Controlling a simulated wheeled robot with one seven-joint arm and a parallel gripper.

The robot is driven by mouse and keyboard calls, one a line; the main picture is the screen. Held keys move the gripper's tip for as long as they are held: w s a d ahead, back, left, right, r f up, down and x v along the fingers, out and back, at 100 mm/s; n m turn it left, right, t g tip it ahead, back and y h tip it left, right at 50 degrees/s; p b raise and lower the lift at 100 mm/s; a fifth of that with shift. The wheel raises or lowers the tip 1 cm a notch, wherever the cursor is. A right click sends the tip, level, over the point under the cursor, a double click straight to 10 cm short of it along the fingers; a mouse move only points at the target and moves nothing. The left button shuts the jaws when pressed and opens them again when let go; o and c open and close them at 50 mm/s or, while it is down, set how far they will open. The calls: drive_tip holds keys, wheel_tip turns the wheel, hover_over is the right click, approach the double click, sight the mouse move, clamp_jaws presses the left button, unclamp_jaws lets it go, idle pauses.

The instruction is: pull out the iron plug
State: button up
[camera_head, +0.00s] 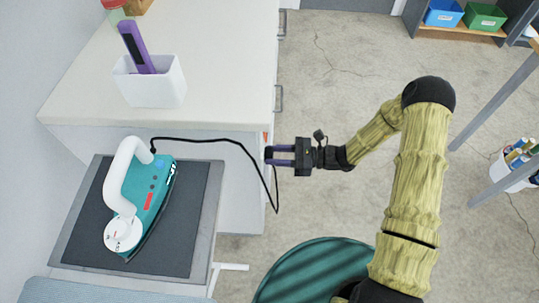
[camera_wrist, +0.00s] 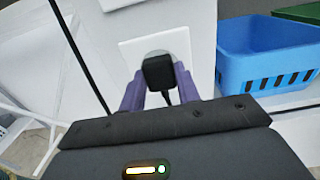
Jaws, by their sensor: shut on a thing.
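A teal and white iron (camera_head: 150,200) rests on a dark pad at the left in the head view. My gripper (camera_head: 272,156) points left at the counter's side. In the wrist view my gripper (camera_wrist: 160,88) has its purple fingers closed on the sides of the black plug (camera_wrist: 158,73). The plug sits in front of a round grey socket on a white wall plate (camera_wrist: 128,52). I cannot tell how deep it sits.
A blue basket (camera_wrist: 262,52) stands to the right in the wrist view. On the white counter (camera_head: 215,75) is a white holder (camera_head: 150,88) with a purple item. A teal round object (camera_head: 305,275) is below my arm. Open floor lies behind the gripper.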

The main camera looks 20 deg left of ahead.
clamp_jaws()
drive_tip(key=shift+p+v, duration=0.35)
drive_tip(key=shift+v, duration=2.65)
drive_tip(key=w+d+m+t+h, duration=0.1)
drive_tip(key=d+m+t, duration=0.4)
drive_tip(key=d, duration=0.5)
drive_tip(key=w+d+r+m+t+h, duration=0.1)
drive_tip(key=w+d+m+t, duration=0.3)
drive_tip(key=d+t, duration=0.5)
drive_tip(key=d+h, duration=0.1)
drive_tip(key=d, duration=0.1)
drive_tip(key=shift+d+m+t, duration=0.25)
drive_tip(key=shift+m+t, duration=0.05)
drive_tip(key=shift+m, duration=0.1)
